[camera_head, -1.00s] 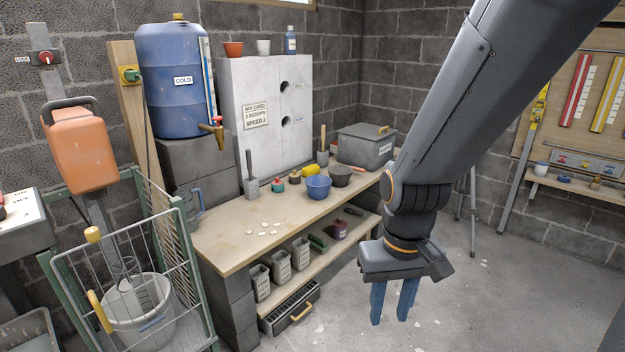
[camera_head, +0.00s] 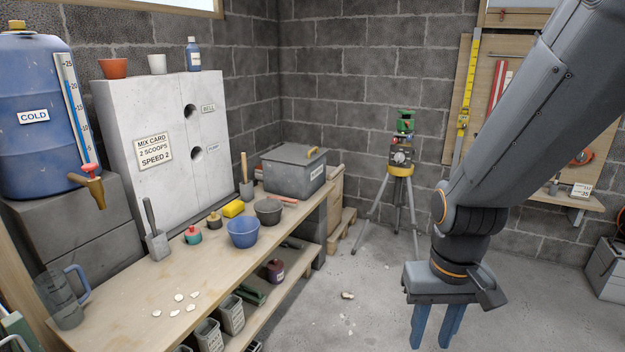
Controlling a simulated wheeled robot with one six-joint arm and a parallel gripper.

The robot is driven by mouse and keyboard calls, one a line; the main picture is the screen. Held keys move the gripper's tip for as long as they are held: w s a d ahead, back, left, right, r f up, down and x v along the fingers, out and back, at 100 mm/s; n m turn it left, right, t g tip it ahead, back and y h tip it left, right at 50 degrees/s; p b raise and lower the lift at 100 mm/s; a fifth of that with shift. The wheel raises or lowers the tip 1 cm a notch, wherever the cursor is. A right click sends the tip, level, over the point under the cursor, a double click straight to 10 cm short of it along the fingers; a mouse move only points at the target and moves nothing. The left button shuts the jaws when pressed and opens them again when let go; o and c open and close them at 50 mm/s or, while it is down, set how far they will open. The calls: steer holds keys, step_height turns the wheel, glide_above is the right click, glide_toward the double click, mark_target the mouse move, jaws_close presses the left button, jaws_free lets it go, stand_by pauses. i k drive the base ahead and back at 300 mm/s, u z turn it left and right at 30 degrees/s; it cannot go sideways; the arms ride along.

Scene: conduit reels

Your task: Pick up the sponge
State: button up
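The sponge looks to be the small yellow block (camera_head: 233,208) on the workbench, toward its back edge by the grey panel. It stands behind the blue bowl (camera_head: 243,232) and beside a small dark pot with a yellowish top (camera_head: 213,220). My gripper (camera_head: 436,328) hangs at the lower right over the floor, well apart from the bench and the sponge. Its two blue fingers point down with a gap between them, and nothing shows between them. The fingertips are near the bottom of the picture.
On the bench (camera_head: 130,315) stand a dark bowl (camera_head: 268,211), a red-topped teal pot (camera_head: 193,235), a scoop (camera_head: 156,238), a clear jug (camera_head: 62,300) and a lidded grey box (camera_head: 293,172). A tripod (camera_head: 398,205) stands behind. Floor between bench and gripper is mostly clear.

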mark_target(233, 208)
steer(key=z, duration=0.25)
steer(key=i, duration=2.75)
steer(key=u, duration=1.6)
steer(key=i, duration=0.85)
steer(key=u, duration=0.85)
